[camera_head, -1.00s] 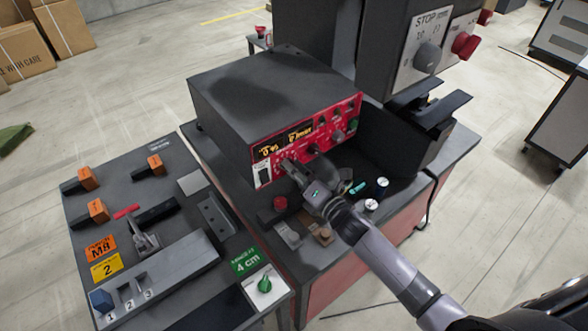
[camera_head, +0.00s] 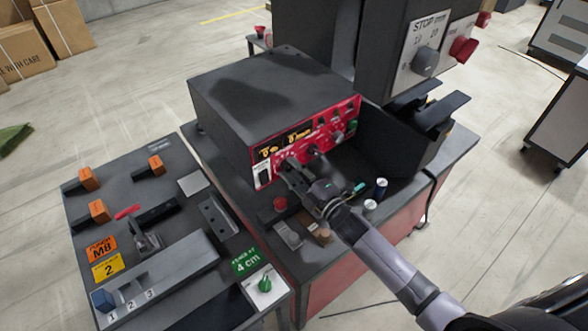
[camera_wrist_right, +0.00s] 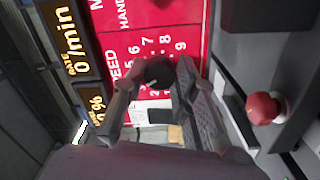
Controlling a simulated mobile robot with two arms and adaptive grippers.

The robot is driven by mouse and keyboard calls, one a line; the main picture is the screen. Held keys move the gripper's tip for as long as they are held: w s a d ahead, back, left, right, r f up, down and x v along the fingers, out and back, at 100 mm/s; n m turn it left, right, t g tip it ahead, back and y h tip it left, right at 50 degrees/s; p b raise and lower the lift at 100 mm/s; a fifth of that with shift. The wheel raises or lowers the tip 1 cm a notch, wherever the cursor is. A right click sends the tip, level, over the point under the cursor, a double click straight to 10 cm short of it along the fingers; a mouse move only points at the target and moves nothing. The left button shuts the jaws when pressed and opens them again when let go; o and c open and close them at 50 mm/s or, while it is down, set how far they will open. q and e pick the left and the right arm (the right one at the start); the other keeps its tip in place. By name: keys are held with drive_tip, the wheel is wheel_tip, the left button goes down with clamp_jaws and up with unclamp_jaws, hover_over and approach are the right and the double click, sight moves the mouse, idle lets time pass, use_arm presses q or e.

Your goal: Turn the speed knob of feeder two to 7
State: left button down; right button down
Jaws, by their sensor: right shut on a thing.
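The feeder's control box (camera_head: 262,95) is dark with a red front panel (camera_head: 342,106). In the right wrist view the round dark speed knob (camera_wrist_right: 158,73) sits on the red panel (camera_wrist_right: 172,14), beside the word SPEED and white scale numbers. My right gripper (camera_head: 287,166) reaches the panel's lower left part. In the wrist view its two fingers (camera_wrist_right: 155,88) are shut on the knob, one on each side. The knob's pointer is hidden, so its setting cannot be read. My left gripper is not in view.
Another dark knob (camera_head: 314,150) sits just right of the gripper. A red button (camera_head: 280,203) stands below the panel; a red cap (camera_wrist_right: 262,107) shows in the wrist view. A dark can (camera_head: 381,188) stands right of my wrist. A dark chute (camera_head: 428,110) is farther right.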

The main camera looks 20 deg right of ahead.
drive_tip(key=m, duration=0.4)
drive_tip(key=shift+f+m+p, duration=0.1)
drive_tip(key=shift+m+p, duration=0.2)
drive_tip(key=shift+m, duration=0.1)
drive_tip(key=m, duration=0.5)
drive_tip(key=shift+a, duration=0.1)
drive_tip(key=m, duration=0.5)
drive_tip(key=shift+s+f, duration=0.1)
drive_tip(key=m, duration=0.5)
drive_tip(key=shift+a, duration=0.15)
drive_tip(key=shift+m, duration=0.3)
drive_tip(key=c, duration=1.3)
unclamp_jaws()
